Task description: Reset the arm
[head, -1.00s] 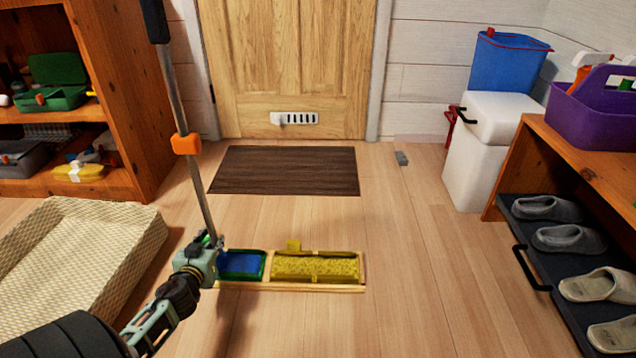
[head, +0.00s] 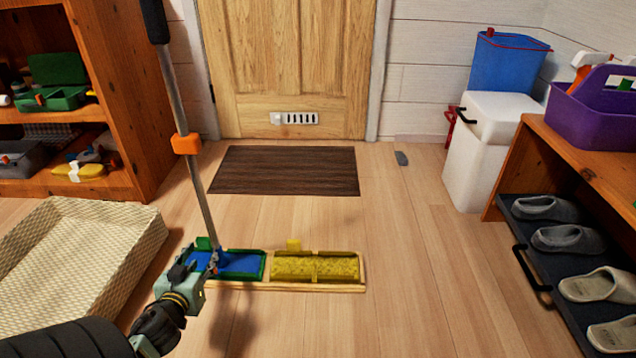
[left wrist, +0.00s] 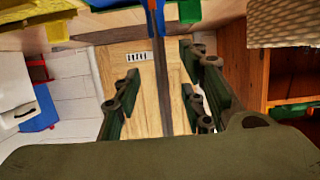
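My left gripper (head: 192,276) is low over the floor, just in front of the foot of an upright mop-like pole (head: 195,180). In the left wrist view its two fingers (left wrist: 163,98) are spread apart with nothing clamped between them, and the pole (left wrist: 156,25) shows beyond, in line with the gap. The pole has a black grip and an orange clip, and its foot is at the blue pad (head: 238,262). My right gripper is in neither view.
A yellow pad (head: 318,267) sits beside the blue one on a wooden base (head: 310,286). A woven tray (head: 120,262) lies at left by a wooden shelf (head: 128,90). A shoe rack (head: 545,285) stands at right. The middle floor is clear around a dark mat (head: 285,170).

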